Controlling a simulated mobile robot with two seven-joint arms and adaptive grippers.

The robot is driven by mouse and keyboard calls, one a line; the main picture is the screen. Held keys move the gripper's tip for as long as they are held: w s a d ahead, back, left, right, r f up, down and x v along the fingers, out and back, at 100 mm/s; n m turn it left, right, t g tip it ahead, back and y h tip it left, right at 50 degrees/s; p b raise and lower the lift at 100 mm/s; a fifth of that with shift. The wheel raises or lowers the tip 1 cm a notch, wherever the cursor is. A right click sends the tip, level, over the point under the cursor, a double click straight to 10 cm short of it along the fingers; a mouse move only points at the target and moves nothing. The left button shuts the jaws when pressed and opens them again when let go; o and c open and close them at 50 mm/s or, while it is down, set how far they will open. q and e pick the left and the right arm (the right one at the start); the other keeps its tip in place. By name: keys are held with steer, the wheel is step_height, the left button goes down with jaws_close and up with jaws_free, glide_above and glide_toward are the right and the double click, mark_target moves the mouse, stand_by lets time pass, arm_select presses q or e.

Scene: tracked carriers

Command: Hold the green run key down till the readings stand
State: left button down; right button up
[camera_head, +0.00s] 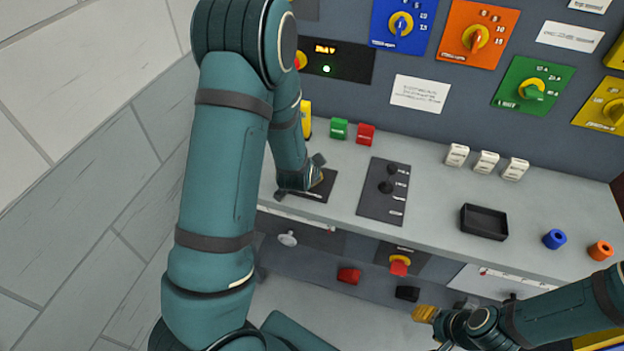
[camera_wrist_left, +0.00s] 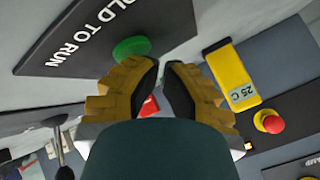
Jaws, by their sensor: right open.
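The green run key (camera_wrist_left: 131,47) shows in the left wrist view, a round button on a dark plate lettered HOLD TO RUN (camera_wrist_left: 70,38). My left gripper (camera_wrist_left: 161,64) has its yellow fingertips drawn together, close beside the key. I cannot tell whether they touch it. In the head view my left gripper (camera_head: 302,182) is over the dark plate (camera_head: 325,186) and hides the key. The readout (camera_head: 336,61) has small amber characters, too small to read, above a lit green lamp (camera_head: 326,69).
A green block (camera_head: 339,129), a red block (camera_head: 365,134) and a yellow block (camera_wrist_left: 232,78) marked 25 C stand behind the plate. A lever plate (camera_head: 372,205) and a black tray (camera_head: 484,222) lie to its right. Several coloured rotary switches line the upright panel.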

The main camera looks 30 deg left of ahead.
arm_select(q)
steer(key=shift+f+b, duration=0.3)
steer(key=shift+f, duration=0.05)
steer(key=shift+r, duration=0.1)
stand_by(3.7)
steer(key=shift+r+p, duration=0.75)
steer(key=shift+r, duration=0.1)
step_height(320, 180, up, 5)
steer(key=p, duration=0.4)
stand_by(2.0)
